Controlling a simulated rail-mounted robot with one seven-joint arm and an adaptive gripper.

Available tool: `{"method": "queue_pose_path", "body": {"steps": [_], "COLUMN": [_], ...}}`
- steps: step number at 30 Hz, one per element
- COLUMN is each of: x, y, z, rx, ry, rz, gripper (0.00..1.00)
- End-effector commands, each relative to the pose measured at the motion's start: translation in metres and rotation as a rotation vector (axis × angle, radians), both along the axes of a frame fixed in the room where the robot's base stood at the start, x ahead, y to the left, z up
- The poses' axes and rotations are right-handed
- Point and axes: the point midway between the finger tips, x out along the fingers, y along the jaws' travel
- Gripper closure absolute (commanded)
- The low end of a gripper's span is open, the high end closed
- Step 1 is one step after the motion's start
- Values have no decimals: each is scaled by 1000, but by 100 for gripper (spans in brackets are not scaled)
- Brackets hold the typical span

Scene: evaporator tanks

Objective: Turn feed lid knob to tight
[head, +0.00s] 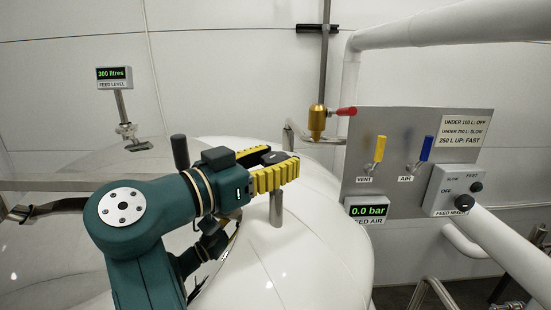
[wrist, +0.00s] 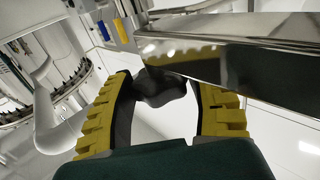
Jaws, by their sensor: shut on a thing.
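The feed lid knob is a dark lobed knob, clear in the wrist view (wrist: 163,88) between the two fingers. In the head view it sits at the top of a short grey post (head: 276,209) on the white tank lid (head: 315,240), mostly hidden by the fingers. My gripper (head: 270,166) reaches in from the left with its yellow ribbed fingers on either side of the knob, shut on it. Any tight mark on the knob is not visible.
A steel bar (wrist: 240,45) crosses the wrist view close to the fingers. A panel (head: 415,130) with vent and air levers stands to the right, its display (head: 369,211) reading 0.0 bar. A feed level display (head: 115,74) reads 300 litres. A red-handled brass valve (head: 317,120) is behind.

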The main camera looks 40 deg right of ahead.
Motion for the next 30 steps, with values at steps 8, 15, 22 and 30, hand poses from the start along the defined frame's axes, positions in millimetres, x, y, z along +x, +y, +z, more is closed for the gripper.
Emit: {"method": "queue_pose_path", "body": {"steps": [8, 15, 22, 30], "x": [1, 0, 0, 3], "y": [-1, -1, 1, 51], "z": [-2, -2, -1, -1], "rx": [3, 3, 2, 2], "ry": [3, 2, 1, 2], "rz": [0, 0, 1, 6], "gripper": [80, 16, 16, 16]}}
